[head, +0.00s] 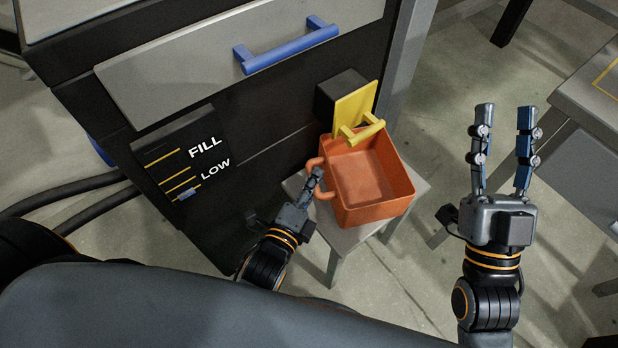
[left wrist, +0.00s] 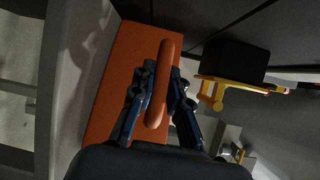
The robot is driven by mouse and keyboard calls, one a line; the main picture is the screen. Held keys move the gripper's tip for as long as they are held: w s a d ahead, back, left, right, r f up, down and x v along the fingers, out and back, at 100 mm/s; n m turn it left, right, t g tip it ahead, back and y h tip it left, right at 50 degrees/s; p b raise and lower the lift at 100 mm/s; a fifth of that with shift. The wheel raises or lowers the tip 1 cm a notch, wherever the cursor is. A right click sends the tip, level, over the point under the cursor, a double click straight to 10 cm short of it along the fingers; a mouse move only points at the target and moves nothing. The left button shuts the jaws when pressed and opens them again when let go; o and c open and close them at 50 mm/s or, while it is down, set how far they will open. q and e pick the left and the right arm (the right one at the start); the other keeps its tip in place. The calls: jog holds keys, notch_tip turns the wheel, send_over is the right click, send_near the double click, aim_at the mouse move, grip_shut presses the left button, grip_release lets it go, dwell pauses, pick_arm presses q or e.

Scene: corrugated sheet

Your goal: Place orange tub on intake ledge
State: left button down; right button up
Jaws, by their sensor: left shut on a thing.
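The orange tub (head: 370,178) is open-topped and empty, beside the black cabinet. It appears upright over a small grey stool (head: 347,240); whether it rests fully on it I cannot tell. My left gripper (head: 314,182) is shut on the tub's side handle. In the left wrist view the fingers (left wrist: 160,100) close around the orange handle (left wrist: 163,75), with the tub wall (left wrist: 119,75) behind. My right gripper (head: 505,117) is open and empty, to the right of the tub. No surface is clearly marked as the intake ledge.
A yellow flap with a bar handle (head: 363,133) on a black box (head: 336,92) overhangs the tub's far edge. The cabinet has a drawer with a blue handle (head: 286,49) and a FILL/LOW gauge (head: 181,160). A grey table (head: 590,100) stands at right.

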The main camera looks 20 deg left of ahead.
pick_arm(q)
jog(key=shift+f, duration=0.1)
pick_arm(e)
jog(key=shift+s+r+t, duration=0.2)
jog(key=shift+r+t, duration=0.1)
jog(key=shift+t, duration=0.1)
pick_arm(q)
jog(key=c, duration=1.3)
grip_release()
